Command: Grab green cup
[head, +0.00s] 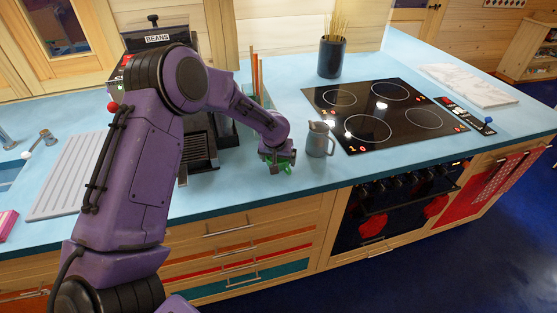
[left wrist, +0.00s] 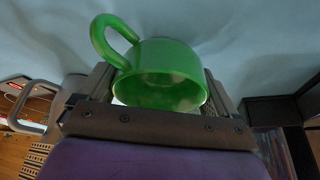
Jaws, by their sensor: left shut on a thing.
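The green cup (left wrist: 165,60) shows large in the left wrist view, with its loop handle towards the upper left and its open mouth facing the camera. My left gripper (left wrist: 158,92) has a finger on each side of the cup and is shut on it. In the head view the left gripper (head: 279,163) is over the blue counter, just left of a grey metal pitcher. Only a little of the green cup (head: 286,168) shows there under the gripper; the rest is hidden. I cannot tell whether it touches the counter. My right gripper is not in view.
The grey pitcher (head: 320,139) stands close to the right of the left gripper. A black cooktop (head: 385,113) lies beyond it, with a dark utensil pot (head: 331,58) behind. A coffee machine (head: 200,140) is partly hidden by my arm. The counter's front edge is near.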

